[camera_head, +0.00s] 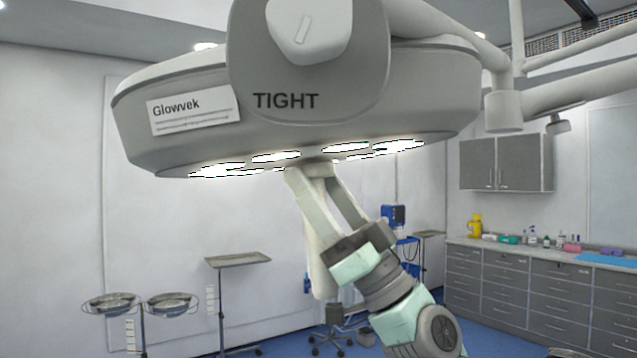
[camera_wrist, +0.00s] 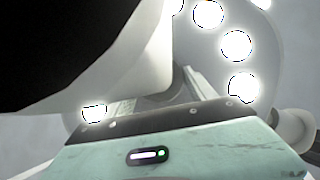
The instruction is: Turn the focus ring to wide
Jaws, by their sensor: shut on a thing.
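The grey surgical lamp head (camera_head: 420,105) hangs at the top of the head view, its lights lit underneath. Its side panel reads TIGHT (camera_head: 286,101), below a pale knob (camera_head: 308,22) with a short slot mark. My gripper (camera_head: 313,174) reaches up from below. Its fingertips are shut on the focus ring (camera_head: 318,164) at the centre of the underside; fingers and glare hide most of the ring. A long off-white handle (camera_head: 321,275) hangs beside the fingers. In the wrist view, a large dark and white shape, apparently this handle, blocks the upper left.
Lamp support arms (camera_head: 575,90) run off to the right. Below are a tray stand (camera_head: 238,260), two basins (camera_head: 110,305) and a blue device (camera_head: 393,215) on a stand. A drawer counter (camera_head: 540,290) stands at the right. The space left of my arm is free.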

